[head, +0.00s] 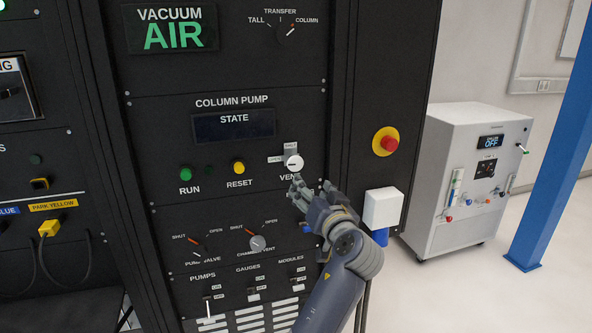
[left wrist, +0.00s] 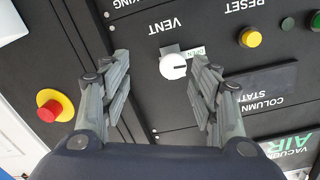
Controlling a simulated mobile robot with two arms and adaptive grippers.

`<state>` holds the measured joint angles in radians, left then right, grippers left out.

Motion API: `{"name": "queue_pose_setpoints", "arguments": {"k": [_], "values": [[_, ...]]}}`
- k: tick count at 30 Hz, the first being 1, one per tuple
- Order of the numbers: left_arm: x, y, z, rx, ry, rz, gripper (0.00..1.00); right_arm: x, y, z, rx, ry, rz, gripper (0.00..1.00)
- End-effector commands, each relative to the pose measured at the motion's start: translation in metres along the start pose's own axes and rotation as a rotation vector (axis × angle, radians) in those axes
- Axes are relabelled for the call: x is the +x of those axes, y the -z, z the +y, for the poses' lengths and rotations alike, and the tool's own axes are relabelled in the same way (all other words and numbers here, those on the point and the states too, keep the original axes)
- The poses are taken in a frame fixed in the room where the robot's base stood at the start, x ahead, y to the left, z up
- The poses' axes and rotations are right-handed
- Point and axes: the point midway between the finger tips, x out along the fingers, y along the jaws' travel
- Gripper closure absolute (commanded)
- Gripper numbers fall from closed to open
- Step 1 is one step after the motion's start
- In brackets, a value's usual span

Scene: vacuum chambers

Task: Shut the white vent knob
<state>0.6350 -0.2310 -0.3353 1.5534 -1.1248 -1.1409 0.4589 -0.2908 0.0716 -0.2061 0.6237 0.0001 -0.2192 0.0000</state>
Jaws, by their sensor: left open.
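The white vent knob (head: 294,162) sits on the black column pump panel, above the VENT lettering. A small tag is above it and another to its left. My left gripper (head: 312,187) is open and empty just below the knob in the head view. In the left wrist view its fingers (left wrist: 164,88) are spread to either side of the knob, apart from it. My right gripper is in neither view.
The green RUN button (head: 186,174) and yellow RESET button (head: 239,167) are left of the knob. A red emergency button (head: 385,142) and a white box (head: 382,208) are to the right. Two rotary valve knobs, one being the chamber vent (head: 257,243), lie below.

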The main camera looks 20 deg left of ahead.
Motion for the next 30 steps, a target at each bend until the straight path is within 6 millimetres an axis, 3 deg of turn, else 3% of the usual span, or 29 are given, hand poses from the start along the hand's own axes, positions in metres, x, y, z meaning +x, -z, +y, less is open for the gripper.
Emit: {"name": "queue_pose_setpoints", "arguments": {"k": [3, 6, 19, 30], "values": [[-0.004, 0.021, -0.016, -0.04, 0.042, 0.025, 0.44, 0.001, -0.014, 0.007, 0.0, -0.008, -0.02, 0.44], [0.003, 0.026, -0.02, -0.045, 0.051, 0.029, 0.44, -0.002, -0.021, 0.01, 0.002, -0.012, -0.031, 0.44], [0.078, 0.028, -0.024, -0.041, 0.048, 0.028, 0.44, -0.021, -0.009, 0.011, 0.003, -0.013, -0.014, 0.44], [0.102, 0.026, -0.023, -0.043, 0.045, 0.027, 0.44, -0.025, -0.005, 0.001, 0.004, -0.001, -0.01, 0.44]]}}
